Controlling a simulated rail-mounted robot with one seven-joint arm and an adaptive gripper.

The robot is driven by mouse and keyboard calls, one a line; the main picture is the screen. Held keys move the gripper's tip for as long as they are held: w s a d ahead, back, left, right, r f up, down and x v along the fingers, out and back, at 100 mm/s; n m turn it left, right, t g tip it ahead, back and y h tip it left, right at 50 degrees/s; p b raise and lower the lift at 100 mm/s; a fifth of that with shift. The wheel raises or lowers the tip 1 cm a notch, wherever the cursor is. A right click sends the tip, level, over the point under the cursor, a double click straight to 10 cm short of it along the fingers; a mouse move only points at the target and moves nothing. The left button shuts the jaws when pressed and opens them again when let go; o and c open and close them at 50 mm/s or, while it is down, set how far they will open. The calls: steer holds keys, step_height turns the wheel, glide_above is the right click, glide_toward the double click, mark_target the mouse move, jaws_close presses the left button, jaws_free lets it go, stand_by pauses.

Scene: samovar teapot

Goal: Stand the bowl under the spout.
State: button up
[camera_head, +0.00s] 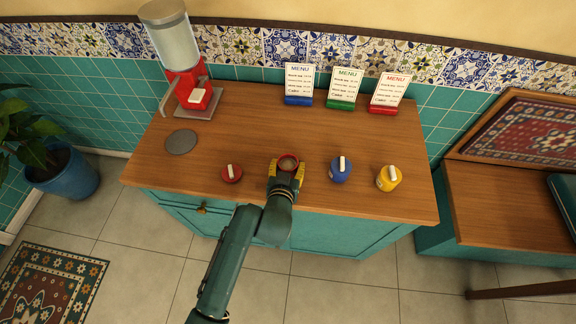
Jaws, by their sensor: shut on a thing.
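My gripper (287,172) is at the front middle of the wooden counter, with its yellow fingers on either side of a small round open vessel with a red rim (288,161). It is shut on this vessel, which looks like the bowl. The fingers hide its sides, and I cannot tell whether it touches the counter. The dispenser (183,68), with a clear cylinder over a red body, stands at the back left on a grey base. A white-topped red part (197,98) juts from its front. The spout itself is not clear from above.
A flat grey disc (181,142) lies before the dispenser. A low red piece with a white handle (232,173) lies left of my gripper. A blue jar (340,173) and yellow jar (388,180) stand right. Several menu stands (344,88) line the back. The counter's middle is clear.

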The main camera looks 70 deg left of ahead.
step_height(320, 180, up, 10)
steer(key=p, duration=0.3)
steer(key=w+d+f+m+t+h, duration=0.1)
steer(key=w+d, duration=0.1)
steer(key=d, duration=0.1)
steer(key=w+d+f+m+t+h, duration=0.1)
steer(key=w+d, duration=0.1)
steer(key=d, duration=0.2)
steer(key=w+d+f+m+t, duration=0.1)
steer(key=w+d, duration=0.1)
steer(key=d, duration=0.1)
steer(key=shift+d+f+m+h, duration=0.25)
steer(key=shift+f+m+h, duration=0.15)
steer(key=d+f+m+t+h, duration=0.25)
steer(key=d+m+h, duration=0.2)
steer(key=d, duration=0.95)
steer(key=d+f+m+t+h, duration=0.2)
steer(key=d+f+m+h, duration=0.25)
steer(key=d, duration=1.05)
step_height(320, 180, up, 33)
steer(key=w+p, duration=0.1)
steer(key=p, duration=3.5)
steer(key=shift+w+r+p, duration=0.15)
steer(key=shift+w+p, duration=0.15)
steer(key=shift+w, duration=0.05)
